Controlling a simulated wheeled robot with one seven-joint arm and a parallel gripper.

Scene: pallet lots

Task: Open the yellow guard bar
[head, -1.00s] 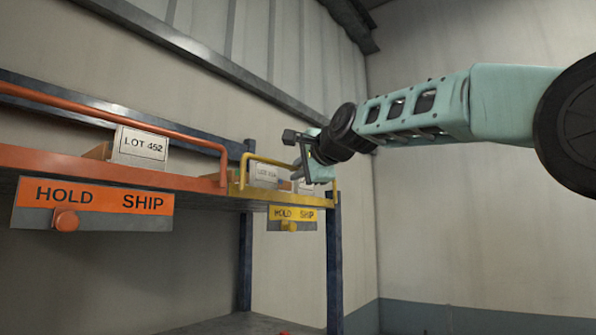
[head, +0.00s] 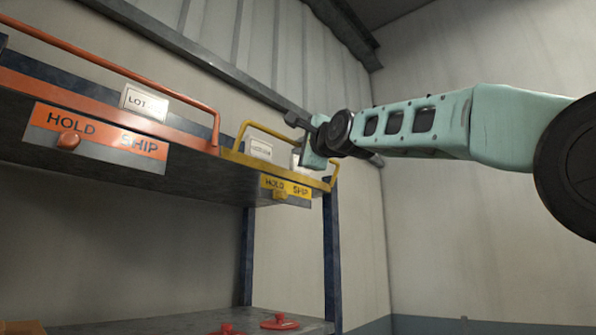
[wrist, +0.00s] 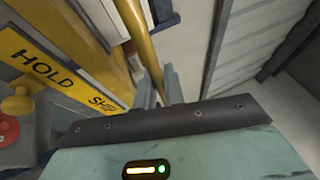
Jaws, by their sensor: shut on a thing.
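The yellow guard bar (head: 268,131) runs along the front of the right-hand bay of the upper shelf in the head view. In the wrist view the bar (wrist: 141,40) comes down from the top to my fingers. Below the bar is a yellow HOLD/SHIP plate (head: 301,188) with a yellow knob (head: 280,194) under HOLD.
An orange guard bar (head: 130,75) and an orange HOLD/SHIP plate (head: 104,142) with a knob are on the left bay. White boxes (head: 260,149) stand behind the bars. A blue post (head: 332,250) is at the right. Red objects (head: 279,322) lie on the lower shelf.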

